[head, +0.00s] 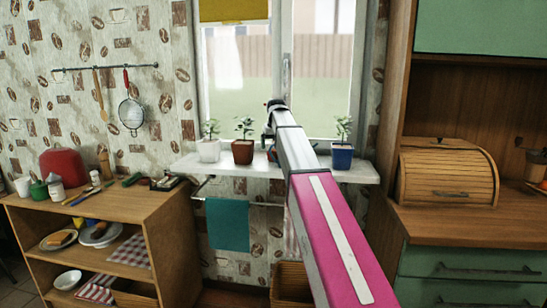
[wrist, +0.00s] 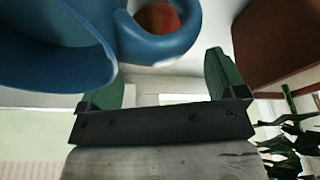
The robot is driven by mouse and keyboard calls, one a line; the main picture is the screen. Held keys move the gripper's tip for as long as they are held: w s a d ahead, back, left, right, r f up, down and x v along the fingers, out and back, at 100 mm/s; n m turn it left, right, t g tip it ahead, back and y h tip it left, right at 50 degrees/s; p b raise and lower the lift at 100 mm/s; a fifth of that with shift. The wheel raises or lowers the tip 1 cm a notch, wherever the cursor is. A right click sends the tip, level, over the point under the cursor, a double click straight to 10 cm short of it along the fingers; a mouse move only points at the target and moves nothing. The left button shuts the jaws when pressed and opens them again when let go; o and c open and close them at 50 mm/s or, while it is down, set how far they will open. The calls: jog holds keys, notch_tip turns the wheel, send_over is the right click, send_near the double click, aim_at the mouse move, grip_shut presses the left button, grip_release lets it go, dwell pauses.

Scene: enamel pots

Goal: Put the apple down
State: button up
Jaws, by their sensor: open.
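In the wrist view, a red-orange apple (wrist: 157,18) sits inside a round blue container (wrist: 160,47) at the top. My gripper (wrist: 166,75) is open, with its green-padded fingers apart and nothing between them. The apple lies beyond the fingertips, clear of them. A larger blue vessel (wrist: 60,55) fills the upper left and partly covers the left finger. In the head view my arm reaches toward the windowsill (head: 355,174). There my gripper is mostly hidden by the arm, and the apple cannot be made out.
A white pot (head: 209,151), a brown pot (head: 243,152) and a blue pot (head: 342,157) with plants stand on the sill. The brown pot also shows in the wrist view (wrist: 270,40), right of my gripper. A wooden bread box (head: 447,175) stands on the right counter.

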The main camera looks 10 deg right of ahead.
aim_at(274, 150)
jog(key=x, duration=0.3)
jog(key=shift+d+f, duration=0.1)
jog(key=shift+f, duration=0.25)
jog(key=c, duration=1.2)
